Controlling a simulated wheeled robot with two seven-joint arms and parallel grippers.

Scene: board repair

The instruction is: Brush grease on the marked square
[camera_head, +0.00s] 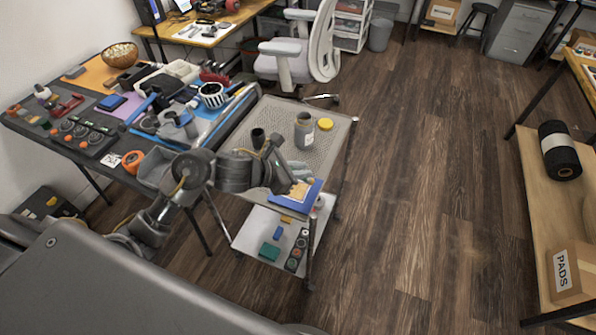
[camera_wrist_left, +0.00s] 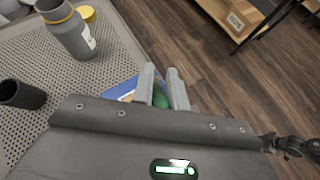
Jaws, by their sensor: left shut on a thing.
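My left gripper (camera_head: 299,168) reaches over the grey perforated trolley top (camera_head: 332,160), just above a blue-edged board (camera_head: 312,193) with a tan and orange face. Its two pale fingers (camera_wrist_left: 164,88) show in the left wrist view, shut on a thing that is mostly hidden. Some green shows between them; I cannot tell whether it is the held thing. An open grey jar (camera_head: 304,133) stands upright farther back, with a yellow lid (camera_head: 325,124) beside it. The jar also shows in the wrist view (camera_wrist_left: 72,32). I cannot make out a marked square or a brush. My right gripper is out of view.
A dark cup (camera_head: 258,138) stands on the trolley, left of the jar. The lower shelf (camera_head: 252,228) holds a green block (camera_head: 269,252) and other small items. A cluttered workbench (camera_head: 60,150) adjoins on the left. The floor (camera_head: 420,180) to the right is clear.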

